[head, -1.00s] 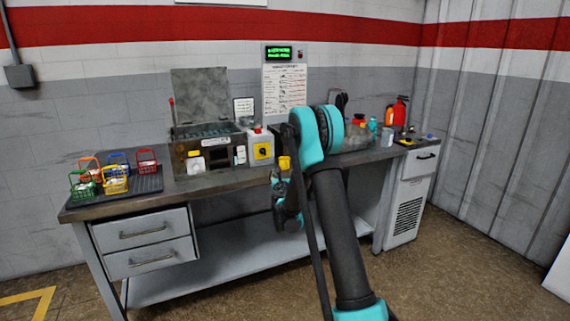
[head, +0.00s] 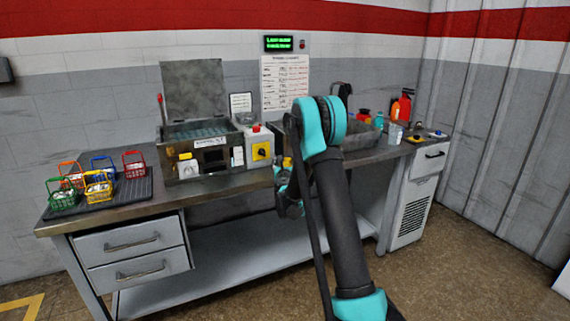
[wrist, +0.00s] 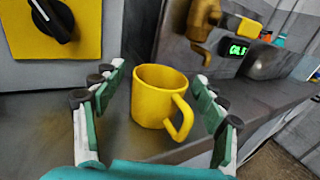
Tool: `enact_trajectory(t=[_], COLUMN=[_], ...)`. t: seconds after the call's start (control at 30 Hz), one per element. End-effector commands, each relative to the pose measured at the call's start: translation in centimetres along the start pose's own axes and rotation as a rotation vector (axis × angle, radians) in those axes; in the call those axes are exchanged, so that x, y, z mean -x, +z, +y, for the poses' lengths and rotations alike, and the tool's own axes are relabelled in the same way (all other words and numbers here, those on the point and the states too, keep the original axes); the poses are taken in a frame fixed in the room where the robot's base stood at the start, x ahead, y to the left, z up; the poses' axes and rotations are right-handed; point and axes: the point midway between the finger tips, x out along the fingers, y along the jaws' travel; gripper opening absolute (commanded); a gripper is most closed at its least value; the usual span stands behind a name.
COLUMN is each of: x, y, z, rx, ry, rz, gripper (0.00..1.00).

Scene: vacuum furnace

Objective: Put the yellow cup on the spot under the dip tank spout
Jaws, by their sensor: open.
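The yellow cup (wrist: 157,100) stands upright on the bench top in the wrist view, its handle toward the lower right. My gripper (wrist: 158,76) is open, with its fingers on either side of the cup and visible gaps beside it. A brass spout (wrist: 203,32) with a yellow handle hangs from a grey wall behind and to the right of the cup. The cup does not appear directly below the spout's mouth. In the head view my arm hides most of the gripper and the bench area around it. The marked spot cannot be made out.
A yellow-fronted switch box (head: 261,148) stands close to the left of my arm, beside the open-lidded tank (head: 205,150). Several coloured baskets sit on a black mat (head: 135,190) at the bench's left. A grey basin (head: 358,136), bottles and a pale cup (head: 395,134) are to the right.

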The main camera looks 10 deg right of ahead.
Motion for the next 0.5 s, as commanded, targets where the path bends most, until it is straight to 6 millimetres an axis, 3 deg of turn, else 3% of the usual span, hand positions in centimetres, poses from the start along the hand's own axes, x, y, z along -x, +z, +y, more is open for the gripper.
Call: enact_trajectory(t=[0.2, 0.5], x=[-0.01, -0.01], y=[0.0, 0.0], z=[0.03, 0.04], rx=[0.0, 0.0], ry=[0.001, 0.001], rz=[0.0, 0.0], gripper=[0.72, 0.36])
